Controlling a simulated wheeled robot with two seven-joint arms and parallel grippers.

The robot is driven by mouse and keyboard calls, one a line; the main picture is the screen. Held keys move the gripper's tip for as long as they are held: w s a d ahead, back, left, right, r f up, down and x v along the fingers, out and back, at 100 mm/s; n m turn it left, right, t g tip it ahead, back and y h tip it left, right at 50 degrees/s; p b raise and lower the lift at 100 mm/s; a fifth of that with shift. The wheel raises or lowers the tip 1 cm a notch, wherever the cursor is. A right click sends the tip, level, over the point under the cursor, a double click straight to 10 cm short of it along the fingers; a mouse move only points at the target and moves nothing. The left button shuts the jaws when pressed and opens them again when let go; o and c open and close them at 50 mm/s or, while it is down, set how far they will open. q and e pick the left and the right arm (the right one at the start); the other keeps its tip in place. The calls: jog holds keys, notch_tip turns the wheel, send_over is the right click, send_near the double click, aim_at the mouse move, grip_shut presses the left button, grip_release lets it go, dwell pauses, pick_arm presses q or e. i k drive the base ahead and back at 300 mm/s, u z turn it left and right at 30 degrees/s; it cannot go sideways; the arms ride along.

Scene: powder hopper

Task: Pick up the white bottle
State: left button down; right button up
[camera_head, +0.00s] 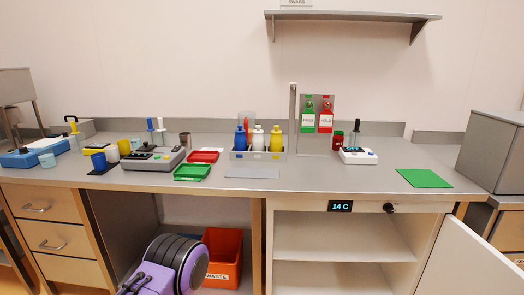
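The white bottle (258,140) stands upright in a grey rack (258,156) near the middle of the bench. A blue bottle (241,139) stands to its left and a yellow bottle (276,139) to its right in the same rack. The lower part of the white bottle is hidden by the rack's front wall. Neither of my grippers shows in the head view.
Red (204,157) and green (192,172) trays lie left of the rack, beside a grey device (152,158). A flat grey plate (252,173) lies in front of it. A tall panel with tags (317,122) stands to its right.

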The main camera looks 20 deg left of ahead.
aim_at(258, 140)
jog(key=k, duration=0.5)
jog(key=u, duration=1.55)
jog(key=i, duration=1.25)
jog(key=z, duration=1.9)
